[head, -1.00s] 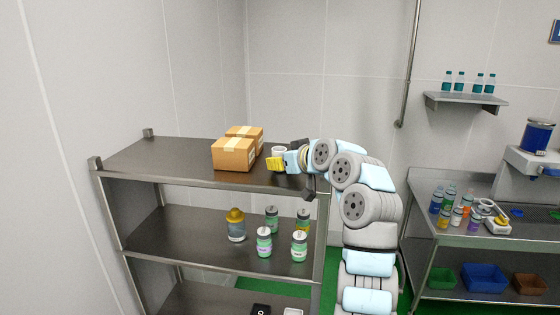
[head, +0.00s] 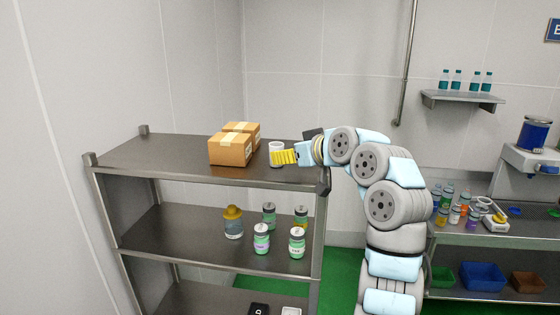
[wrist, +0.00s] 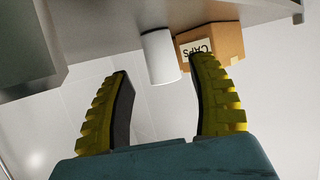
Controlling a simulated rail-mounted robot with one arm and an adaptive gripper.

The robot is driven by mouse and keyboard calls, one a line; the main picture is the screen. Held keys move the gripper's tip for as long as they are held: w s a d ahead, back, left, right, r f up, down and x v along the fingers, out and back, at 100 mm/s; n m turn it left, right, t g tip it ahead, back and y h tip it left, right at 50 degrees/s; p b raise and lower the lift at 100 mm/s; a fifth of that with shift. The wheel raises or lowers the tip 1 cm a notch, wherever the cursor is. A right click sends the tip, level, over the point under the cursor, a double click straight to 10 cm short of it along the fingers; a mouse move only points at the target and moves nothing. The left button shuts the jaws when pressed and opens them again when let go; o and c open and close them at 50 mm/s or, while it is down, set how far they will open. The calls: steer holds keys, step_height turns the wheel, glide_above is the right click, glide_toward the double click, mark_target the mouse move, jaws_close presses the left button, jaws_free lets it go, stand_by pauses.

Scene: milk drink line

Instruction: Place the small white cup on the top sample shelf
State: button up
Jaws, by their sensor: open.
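The small white cup (head: 276,154) stands upright on the top shelf (head: 165,160) of the metal rack, just right of the cardboard boxes. It also shows in the wrist view (wrist: 160,57), beyond and between my fingertips. My gripper (head: 284,157) has yellow ribbed fingers and is right beside the cup in the head view. In the wrist view my gripper (wrist: 158,65) is open, its fingers apart with nothing held between them. The cup appears clear of the fingers there.
Two cardboard boxes (head: 231,149) stand left of the cup. The middle shelf (head: 165,232) holds several jars and a yellow-topped container. The left part of the top shelf is clear. A counter with bottles (head: 500,238) stands to the right.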

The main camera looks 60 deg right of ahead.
steer(key=b+v, duration=0.1)
steer(key=v, duration=0.5)
steer(key=shift+s+r+b, duration=0.1)
steer(key=shift+s+b, duration=0.05)
steer(key=shift+b, duration=0.2)
steer(key=shift+a, duration=0.1)
